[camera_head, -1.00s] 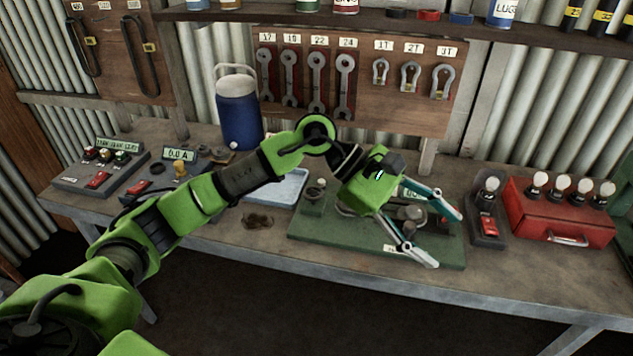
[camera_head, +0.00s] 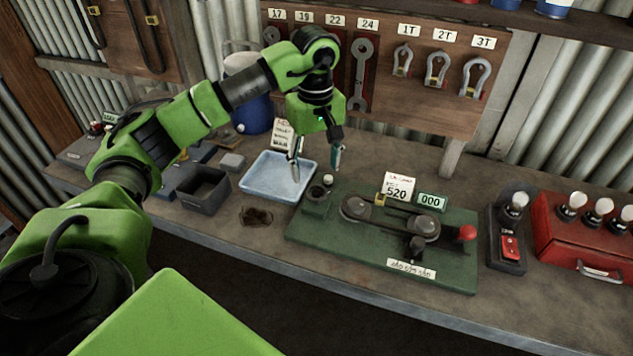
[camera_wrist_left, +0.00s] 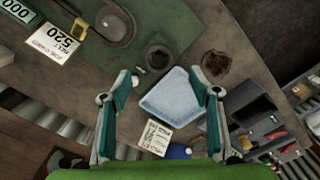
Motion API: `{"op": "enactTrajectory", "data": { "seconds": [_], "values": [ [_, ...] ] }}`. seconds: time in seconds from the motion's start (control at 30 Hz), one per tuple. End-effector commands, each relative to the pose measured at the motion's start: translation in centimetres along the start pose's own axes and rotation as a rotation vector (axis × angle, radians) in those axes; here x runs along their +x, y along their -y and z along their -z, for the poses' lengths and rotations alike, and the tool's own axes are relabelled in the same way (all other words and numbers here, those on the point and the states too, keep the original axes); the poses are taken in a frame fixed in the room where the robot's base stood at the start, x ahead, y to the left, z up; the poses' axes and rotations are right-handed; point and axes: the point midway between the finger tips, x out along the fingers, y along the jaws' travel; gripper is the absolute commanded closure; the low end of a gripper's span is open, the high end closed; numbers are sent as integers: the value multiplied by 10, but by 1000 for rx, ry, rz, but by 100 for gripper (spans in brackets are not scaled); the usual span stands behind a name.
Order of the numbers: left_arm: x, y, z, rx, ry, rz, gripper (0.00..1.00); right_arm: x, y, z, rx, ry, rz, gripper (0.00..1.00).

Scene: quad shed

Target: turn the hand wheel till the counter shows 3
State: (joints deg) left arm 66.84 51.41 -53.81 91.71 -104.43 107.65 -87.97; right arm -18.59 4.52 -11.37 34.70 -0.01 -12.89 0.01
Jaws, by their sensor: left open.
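The green-based rig (camera_head: 310,235) lies on the bench, with two grey discs joined by a belt (camera_head: 390,218) and a red ball knob (camera_head: 467,232) at its right end. I cannot tell for sure which part is the hand wheel. The counter (camera_head: 432,201) reads 000; it shows partly in the left wrist view (camera_wrist_left: 14,10). A card (camera_head: 398,186) marked 520 stands beside it. My left gripper (camera_head: 317,166) is open and empty, pointing down above the bench near the pale blue tray, left of the rig. My right gripper is not in view.
The pale blue tray (camera_head: 262,187) lies left of the rig, with a dark open box (camera_head: 203,190) beyond it. A switch box with a bulb (camera_head: 509,240) and a red case (camera_head: 575,245) stand to the right. Wrenches and shackles hang on the back board.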

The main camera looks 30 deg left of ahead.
Motion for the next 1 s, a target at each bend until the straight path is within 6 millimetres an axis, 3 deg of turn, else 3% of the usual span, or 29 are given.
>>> {"op": "enactTrajectory", "data": {
  "seconds": [0.2, 0.33, 0.77, 0.9, 1.0],
  "values": [
    [41, 1, -1, 1, 2, 4, 44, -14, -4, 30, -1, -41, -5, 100],
    [57, 1, -1, -1, 3, 2, 44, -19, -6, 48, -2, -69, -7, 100],
    [68, 0, 0, 0, 1, -1, 44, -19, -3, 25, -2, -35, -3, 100],
    [68, 0, 0, 0, 1, -1, 80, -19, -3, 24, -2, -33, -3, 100],
    [68, 0, -1, 0, 1, -1, 82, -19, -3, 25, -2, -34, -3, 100]
  ]
}}
